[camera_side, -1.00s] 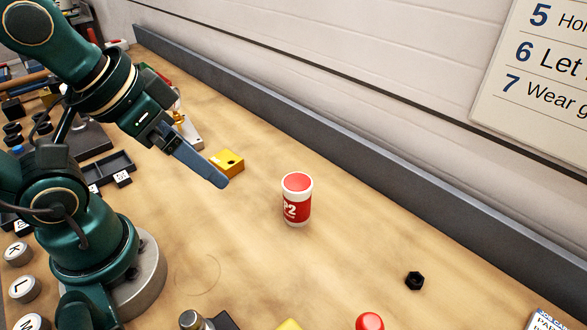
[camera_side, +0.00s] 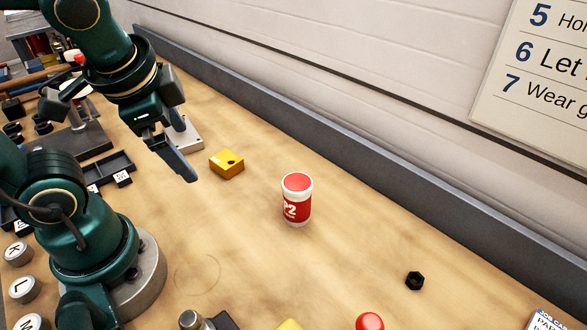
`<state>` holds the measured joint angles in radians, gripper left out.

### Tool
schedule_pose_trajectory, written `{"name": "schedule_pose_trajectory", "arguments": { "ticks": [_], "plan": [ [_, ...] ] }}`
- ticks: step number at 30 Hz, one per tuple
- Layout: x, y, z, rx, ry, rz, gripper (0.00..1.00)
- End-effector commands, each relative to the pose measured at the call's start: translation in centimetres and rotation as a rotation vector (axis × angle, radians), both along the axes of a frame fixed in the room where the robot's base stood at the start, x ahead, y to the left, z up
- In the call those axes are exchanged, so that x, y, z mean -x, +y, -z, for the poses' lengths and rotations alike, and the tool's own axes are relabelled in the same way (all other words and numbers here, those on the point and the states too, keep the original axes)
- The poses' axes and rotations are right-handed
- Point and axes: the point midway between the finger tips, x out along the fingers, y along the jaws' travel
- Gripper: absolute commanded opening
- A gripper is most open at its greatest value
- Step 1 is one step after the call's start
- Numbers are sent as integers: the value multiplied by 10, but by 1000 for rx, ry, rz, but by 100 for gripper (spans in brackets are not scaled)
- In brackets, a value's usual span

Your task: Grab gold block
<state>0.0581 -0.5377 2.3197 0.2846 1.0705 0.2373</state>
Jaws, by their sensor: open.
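The gold block (camera_side: 227,164) is a small yellow-gold box with a dark round hole in its top. It lies flat on the wooden bench, left of the picture's middle. My gripper (camera_side: 188,176) hangs to the left of the block, its long grey-blue finger angled down to the right. The fingertip is apart from the block and nothing shows in the jaws. The jaws are open, though only one finger shows clearly from this side.
A red and white can (camera_side: 297,199) stands right of the block. A black nut (camera_side: 414,281) and a red round knob (camera_side: 369,321) lie nearer the front. A dark tray (camera_side: 110,170) is at left. A grey rail (camera_side: 330,130) runs along the wall. The bench's right middle is clear.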

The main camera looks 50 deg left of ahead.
Motion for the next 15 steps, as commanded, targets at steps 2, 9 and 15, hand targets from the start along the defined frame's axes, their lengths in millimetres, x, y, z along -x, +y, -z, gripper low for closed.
{"name": "schedule_pose_trajectory", "arguments": {
  "ticks": [2, 9, 15],
  "plan": [
    [-6, 9, 3, -95, 94, 88, 100],
    [-34, 32, 14, -403, 380, 375, 100],
    [-65, 36, 30, -646, 595, 601, 100]
  ]
}}
